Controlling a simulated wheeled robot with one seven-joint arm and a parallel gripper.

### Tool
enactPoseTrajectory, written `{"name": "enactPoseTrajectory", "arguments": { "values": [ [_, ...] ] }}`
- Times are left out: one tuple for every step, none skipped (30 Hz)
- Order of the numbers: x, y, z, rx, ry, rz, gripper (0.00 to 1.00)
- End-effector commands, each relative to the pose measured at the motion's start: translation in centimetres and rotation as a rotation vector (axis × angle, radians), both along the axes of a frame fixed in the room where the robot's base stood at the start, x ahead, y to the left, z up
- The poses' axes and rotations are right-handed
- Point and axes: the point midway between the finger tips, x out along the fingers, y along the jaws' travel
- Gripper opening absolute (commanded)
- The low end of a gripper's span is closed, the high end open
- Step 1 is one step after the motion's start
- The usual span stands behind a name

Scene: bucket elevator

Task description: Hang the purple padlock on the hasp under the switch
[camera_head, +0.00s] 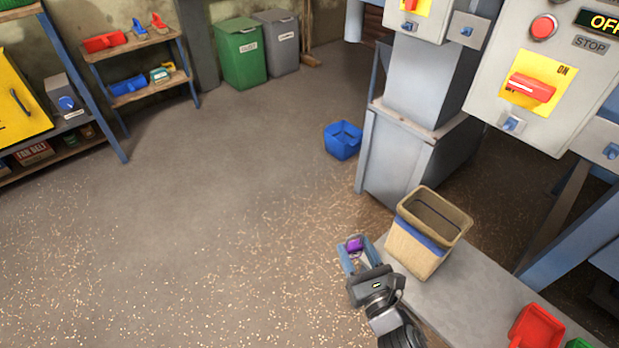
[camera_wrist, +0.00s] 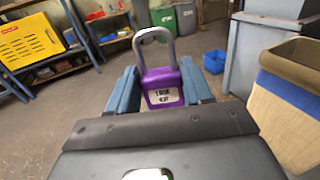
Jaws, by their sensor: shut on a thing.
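The purple padlock (camera_wrist: 164,88) is between the blue fingers of my gripper (camera_wrist: 160,97) in the wrist view, its grey shackle pointing up and a white label on its body. It also shows small in the head view (camera_head: 354,244), where my gripper (camera_head: 354,252) is shut on it beside the bench's left edge. The red switch (camera_head: 531,87) sits on a yellow plate on the grey panel at upper right. A small metal hasp (camera_head: 512,124) is directly under the switch, well above and to the right of my gripper. Whether the shackle is open is unclear.
A beige bin with a blue band (camera_head: 421,246) stands on the grey bench (camera_head: 470,290), just right of my gripper. A red container (camera_head: 536,328) is at the bench's near end. A blue bucket (camera_head: 343,140) is on the floor. The floor to the left is open.

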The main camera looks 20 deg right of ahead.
Motion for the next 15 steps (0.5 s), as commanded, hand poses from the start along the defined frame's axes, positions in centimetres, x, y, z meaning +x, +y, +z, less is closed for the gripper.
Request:
{"name": "enactPoseTrajectory", "arguments": {
  "values": [
    [0.0, -0.1, 0.1, 0.000, -0.001, -0.002, 0.17],
    [0.1, -0.2, 0.2, -0.001, -0.001, -0.005, 0.17],
    [0.2, -0.6, 0.3, -0.001, 0.000, -0.013, 0.17],
    [0.3, -0.9, 0.5, -0.002, 0.000, -0.022, 0.17],
    [0.5, -1.4, 0.8, -0.003, -0.001, -0.033, 0.17],
    [0.8, -2.2, 1.4, -0.004, -0.001, -0.054, 0.17],
    [1.0, -3.0, 1.8, -0.003, -0.002, -0.072, 0.17],
    [1.3, -3.8, 2.4, -0.004, -0.003, -0.093, 0.17],
    [1.6, -4.9, 3.2, -0.004, -0.002, -0.125, 0.17],
    [1.8, -5.8, 3.9, -0.004, -0.002, -0.149, 0.17],
    [1.9, -6.7, 4.5, -0.004, -0.001, -0.175, 0.17],
    [2.1, -7.8, 5.4, -0.002, 0.000, -0.209, 0.17],
    [2.2, -8.6, 6.1, -0.001, 0.001, -0.233, 0.17],
    [2.3, -9.4, 6.8, -0.001, 0.001, -0.256, 0.17],
    [2.4, -10.3, 7.6, 0.000, 0.002, -0.287, 0.17]
  ]
}}
